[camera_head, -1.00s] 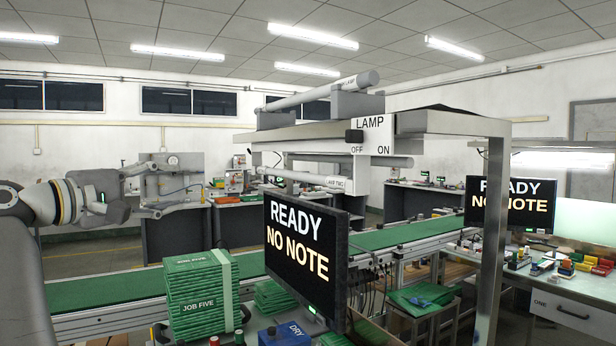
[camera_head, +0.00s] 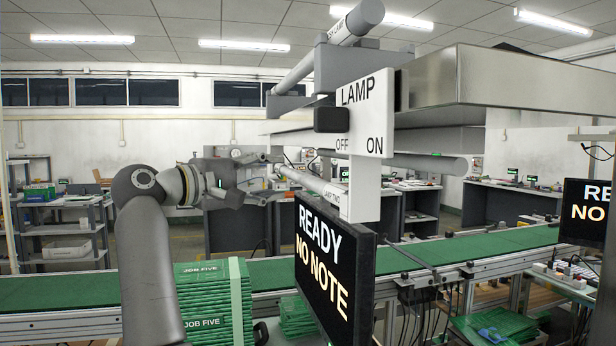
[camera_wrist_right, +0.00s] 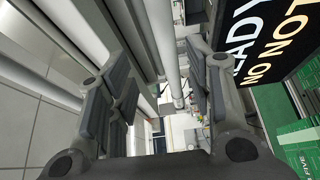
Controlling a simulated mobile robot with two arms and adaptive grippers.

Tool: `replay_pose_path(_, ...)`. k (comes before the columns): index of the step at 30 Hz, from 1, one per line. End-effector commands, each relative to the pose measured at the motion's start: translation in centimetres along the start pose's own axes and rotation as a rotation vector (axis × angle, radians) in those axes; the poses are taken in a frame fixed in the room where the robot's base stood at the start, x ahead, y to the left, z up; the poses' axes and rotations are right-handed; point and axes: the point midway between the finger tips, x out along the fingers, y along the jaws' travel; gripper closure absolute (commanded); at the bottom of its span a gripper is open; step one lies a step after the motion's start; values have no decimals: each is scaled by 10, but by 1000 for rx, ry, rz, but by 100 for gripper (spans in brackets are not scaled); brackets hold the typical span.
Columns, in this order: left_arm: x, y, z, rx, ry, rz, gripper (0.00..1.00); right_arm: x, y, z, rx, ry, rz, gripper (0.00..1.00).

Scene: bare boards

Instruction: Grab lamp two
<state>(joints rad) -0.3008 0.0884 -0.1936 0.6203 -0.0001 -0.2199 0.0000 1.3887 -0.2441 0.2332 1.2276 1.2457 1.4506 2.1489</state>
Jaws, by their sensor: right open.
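Lamp two (camera_head: 312,184) is a pale grey tube with a small label at its near end, low under the overhead frame. Its near end is partly covered by the white switch board. My right gripper (camera_head: 270,176) is open and empty at the far left end of the tube. In the right wrist view a pale tube, which looks like lamp two (camera_wrist_right: 163,45), runs between the spread fingers (camera_wrist_right: 160,85) and beyond them. I cannot tell whether a finger touches it. My left gripper is out of view.
Another tube (camera_head: 325,47) lies above on grey brackets. The switch board (camera_head: 366,115) reads LAMP, OFF, ON, with a dark knob at OFF. A READY NO NOTE screen (camera_head: 333,268) stands just below.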

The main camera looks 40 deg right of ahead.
Motion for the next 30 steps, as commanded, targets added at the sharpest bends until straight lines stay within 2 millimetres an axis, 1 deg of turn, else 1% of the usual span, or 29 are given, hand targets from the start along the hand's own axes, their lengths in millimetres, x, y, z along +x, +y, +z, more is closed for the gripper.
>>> replay_pose_path(1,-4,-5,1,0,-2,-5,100,10,2,1,0,-4,1,53)
replay_pose_path(3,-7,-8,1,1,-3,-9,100,22,1,1,-1,-4,-1,53)
replay_pose_path(6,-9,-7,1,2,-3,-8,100,33,1,1,-1,-3,1,53)
replay_pose_path(8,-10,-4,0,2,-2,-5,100,36,0,1,-1,-2,1,53)
replay_pose_path(11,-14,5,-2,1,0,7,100,44,-1,2,-1,-2,0,53)
replay_pose_path(15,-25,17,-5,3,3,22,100,64,-5,4,-3,-4,0,53)
replay_pose_path(19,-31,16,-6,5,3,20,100,82,-6,4,-2,-3,1,53)
replay_pose_path(21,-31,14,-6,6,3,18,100,86,-7,4,-2,-2,0,53)
replay_pose_path(26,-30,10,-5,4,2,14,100,86,-8,4,-1,-1,0,53)
replay_pose_path(27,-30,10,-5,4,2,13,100,86,-8,4,-1,-1,0,54)
replay_pose_path(30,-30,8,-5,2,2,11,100,86,-8,4,-1,-1,0,67)
